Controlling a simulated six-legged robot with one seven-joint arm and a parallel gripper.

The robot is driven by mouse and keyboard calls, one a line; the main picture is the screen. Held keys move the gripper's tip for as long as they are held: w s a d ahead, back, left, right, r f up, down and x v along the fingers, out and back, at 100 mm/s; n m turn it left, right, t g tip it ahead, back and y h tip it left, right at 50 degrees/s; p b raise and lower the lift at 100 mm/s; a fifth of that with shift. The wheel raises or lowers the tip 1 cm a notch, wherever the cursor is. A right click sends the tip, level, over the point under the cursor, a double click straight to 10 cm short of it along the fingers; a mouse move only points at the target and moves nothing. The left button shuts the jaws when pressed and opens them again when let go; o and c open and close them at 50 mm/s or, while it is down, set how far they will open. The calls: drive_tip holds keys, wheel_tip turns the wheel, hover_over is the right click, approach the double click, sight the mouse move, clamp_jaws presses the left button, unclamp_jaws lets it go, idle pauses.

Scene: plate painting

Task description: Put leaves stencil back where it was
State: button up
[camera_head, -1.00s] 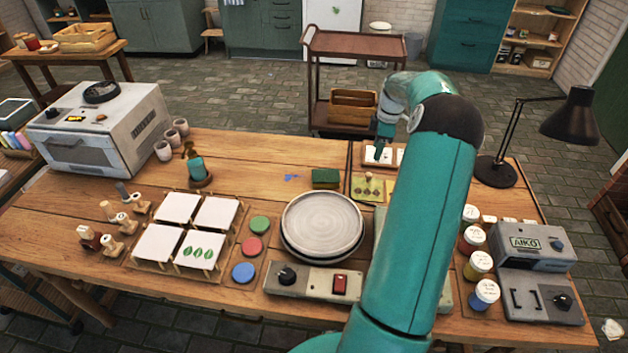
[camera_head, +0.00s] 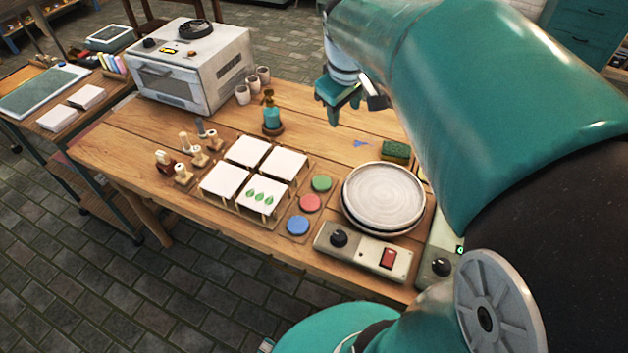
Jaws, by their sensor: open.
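A white square with three green leaves (camera_head: 265,195) lies at the front right of a wooden rack (camera_head: 240,211), beside three plain white squares. I cannot tell whether the leaf square is the stencil or a painted piece. An olive card with small leaf-like shapes, visible at the back of the table one second ago, is now hidden behind my arm. My gripper (camera_head: 352,107) is open, with nothing visible in it. It hangs above the back of the table, behind the rack and right of the teal bottle (camera_head: 271,121).
A round plate (camera_head: 384,194) sits behind a control box (camera_head: 362,250). Green, red and blue discs (camera_head: 310,202) lie between rack and plate. Stamps (camera_head: 183,173), cups (camera_head: 252,85), an oven (camera_head: 192,66) and a green sponge (camera_head: 396,152) surround them. My arm hides the table's right side.

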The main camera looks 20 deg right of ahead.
drive_tip(key=s+a+f+m+t+y, duration=0.1)
drive_tip(key=s+a+m+t, duration=0.1)
drive_tip(key=s+a, duration=1)
drive_tip(key=shift+s+a+f+m+t+y, duration=0.4)
drive_tip(key=shift+s+m, duration=0.4)
drive_tip(key=shift+s, duration=0.2)
drive_tip(key=shift+d, duration=0.1)
